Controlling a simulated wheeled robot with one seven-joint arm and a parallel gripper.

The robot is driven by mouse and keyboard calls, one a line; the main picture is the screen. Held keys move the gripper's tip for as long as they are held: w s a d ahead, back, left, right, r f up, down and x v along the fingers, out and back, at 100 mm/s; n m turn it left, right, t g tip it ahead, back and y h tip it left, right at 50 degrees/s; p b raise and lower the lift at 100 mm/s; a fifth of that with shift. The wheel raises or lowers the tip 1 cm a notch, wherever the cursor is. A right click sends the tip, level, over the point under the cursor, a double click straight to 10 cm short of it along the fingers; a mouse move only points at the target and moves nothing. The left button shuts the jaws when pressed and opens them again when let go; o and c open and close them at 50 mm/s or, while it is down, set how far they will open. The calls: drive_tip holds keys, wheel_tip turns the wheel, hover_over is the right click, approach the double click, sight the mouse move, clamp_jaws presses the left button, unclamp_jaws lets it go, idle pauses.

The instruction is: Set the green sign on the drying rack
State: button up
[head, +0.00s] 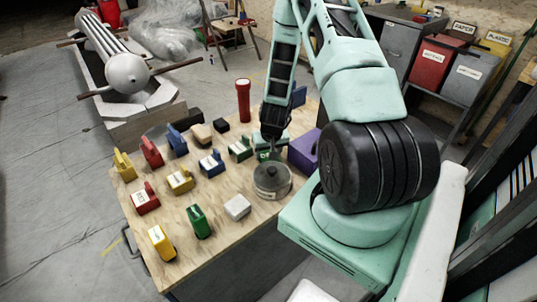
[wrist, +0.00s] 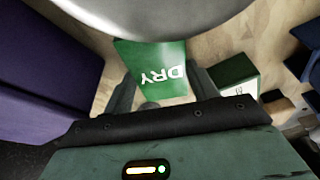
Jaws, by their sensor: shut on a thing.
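In the head view my gripper (head: 269,146) is over the right part of the wooden table, just behind the round grey tin, and mostly covers the sign. I cannot tell whether the sign touches the table. I cannot make out with certainty which thing is the drying rack.
The grey tin (head: 272,181) stands close in front of my gripper, and a purple box (head: 304,151) stands to its right. Several coloured blocks, including a green one (head: 199,221), cover the table (head: 215,257). A red cylinder (head: 243,99) stands behind. Bins (head: 431,62) line the right wall.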

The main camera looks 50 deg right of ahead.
wheel_tip(320, 180, up, 10)
idle(0.6)
